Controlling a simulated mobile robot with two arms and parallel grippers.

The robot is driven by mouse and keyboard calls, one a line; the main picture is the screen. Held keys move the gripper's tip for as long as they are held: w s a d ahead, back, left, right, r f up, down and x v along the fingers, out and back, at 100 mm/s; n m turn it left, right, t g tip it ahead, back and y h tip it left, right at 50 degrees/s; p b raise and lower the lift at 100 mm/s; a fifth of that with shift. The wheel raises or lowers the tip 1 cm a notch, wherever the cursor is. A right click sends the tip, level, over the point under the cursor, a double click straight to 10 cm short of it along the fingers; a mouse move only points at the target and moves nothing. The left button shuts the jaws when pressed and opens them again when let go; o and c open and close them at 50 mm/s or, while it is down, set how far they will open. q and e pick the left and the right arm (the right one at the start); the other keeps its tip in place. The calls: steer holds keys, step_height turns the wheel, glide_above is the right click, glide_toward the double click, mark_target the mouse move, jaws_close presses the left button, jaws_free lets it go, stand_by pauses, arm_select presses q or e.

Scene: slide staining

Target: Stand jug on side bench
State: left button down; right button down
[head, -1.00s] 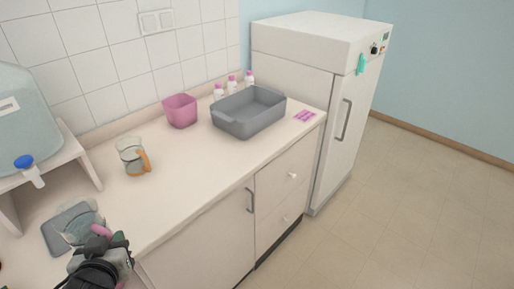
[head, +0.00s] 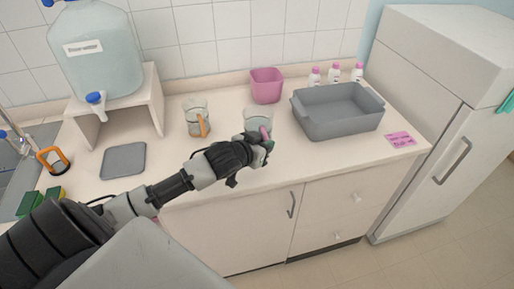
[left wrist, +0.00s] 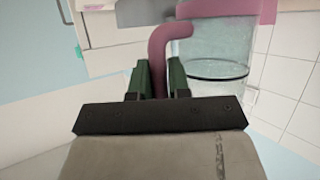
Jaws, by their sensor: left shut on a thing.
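A clear jug (head: 257,119) with a pink handle is in my left gripper (head: 264,146), over the bench between the orange-handled jug and the grey tray. In the left wrist view its pink handle (left wrist: 158,60) runs between the green-sided fingers of my left gripper (left wrist: 160,82), which are shut on it. The clear body (left wrist: 208,75) shows a dark liquid line and a pink rim. The jug looks upright; whether its base touches the bench (head: 222,158) is unclear. My right gripper is not in view.
An orange-handled jug (head: 195,117) stands close to the left. A pink bin (head: 267,85) is behind, and a grey tray (head: 338,122) is to the right. A water tank (head: 95,55) on a stand, a grey mat (head: 123,161) and a sink (head: 20,165) are left.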

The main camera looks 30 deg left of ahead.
arm_select(q)
steer(key=w+a, duration=0.1)
steer(key=a+f, duration=0.1)
steer(key=w+a+f, duration=0.1)
steer(key=a, duration=0.1)
steer(key=shift+w+f+p, duration=0.25)
steer(key=shift+w+p, duration=0.05)
steer(key=shift+w+a+f, duration=0.1)
steer(key=shift+w+f, duration=0.05)
steer(key=shift+f, duration=0.2)
step_height(320, 180, down, 3)
steer(key=shift+a+f+p, duration=0.1)
steer(key=shift+p, duration=0.4)
steer(key=shift+f, duration=0.35)
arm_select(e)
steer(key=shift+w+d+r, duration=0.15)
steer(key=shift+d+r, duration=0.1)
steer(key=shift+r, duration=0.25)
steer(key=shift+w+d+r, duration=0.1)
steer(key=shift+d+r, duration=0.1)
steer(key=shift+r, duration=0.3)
arm_select(q)
steer(key=shift+f, duration=0.1)
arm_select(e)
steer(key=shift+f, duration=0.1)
arm_select(q)
steer(key=c, duration=1.1)
jaws_free()
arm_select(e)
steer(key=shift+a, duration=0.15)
